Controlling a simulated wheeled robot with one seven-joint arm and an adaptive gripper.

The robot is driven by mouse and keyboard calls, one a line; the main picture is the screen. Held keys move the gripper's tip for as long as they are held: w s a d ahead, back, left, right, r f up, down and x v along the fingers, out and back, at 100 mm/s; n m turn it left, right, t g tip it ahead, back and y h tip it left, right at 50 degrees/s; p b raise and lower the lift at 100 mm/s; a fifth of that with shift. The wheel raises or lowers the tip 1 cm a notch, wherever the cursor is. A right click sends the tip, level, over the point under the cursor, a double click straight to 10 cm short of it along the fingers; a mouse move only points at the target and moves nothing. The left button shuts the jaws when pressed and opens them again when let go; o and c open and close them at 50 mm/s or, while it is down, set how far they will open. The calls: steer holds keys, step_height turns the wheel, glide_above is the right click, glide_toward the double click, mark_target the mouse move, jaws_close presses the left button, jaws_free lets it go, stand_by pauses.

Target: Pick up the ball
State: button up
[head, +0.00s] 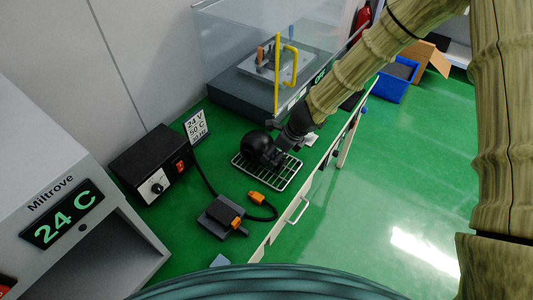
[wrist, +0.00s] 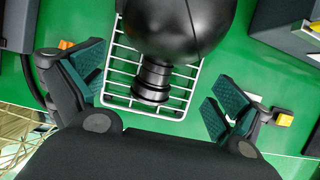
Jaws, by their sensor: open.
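A black ball (head: 257,144) with a ribbed black neck sits on a white wire rack (head: 283,178) on the green bench. In the wrist view the ball (wrist: 178,25) is at the top centre, and its neck (wrist: 152,82) points toward my gripper. My gripper (head: 272,157) is right beside the ball in the head view. In the wrist view my gripper (wrist: 155,90) is open, with one teal-padded finger on each side of the neck. A gap shows between each finger and the neck. The far side of the ball is cut off in the wrist view.
A black control box (head: 152,165) and a "24 C" machine (head: 60,215) stand to the left. A small dark device with an orange connector (head: 222,217) lies in front. A clear-walled case with a yellow handle (head: 290,65) stands behind. The bench's right edge is close to the rack.

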mark_target(273, 155)
steer(key=shift+p+x, duration=0.6)
steer(key=shift+x, duration=1.65)
steer(key=shift+a, duration=0.1)
steer(key=c, duration=1.9)
steer(key=shift+r, duration=0.1)
steer(key=shift+c, duration=0.5)
steer(key=shift+r, duration=0.15)
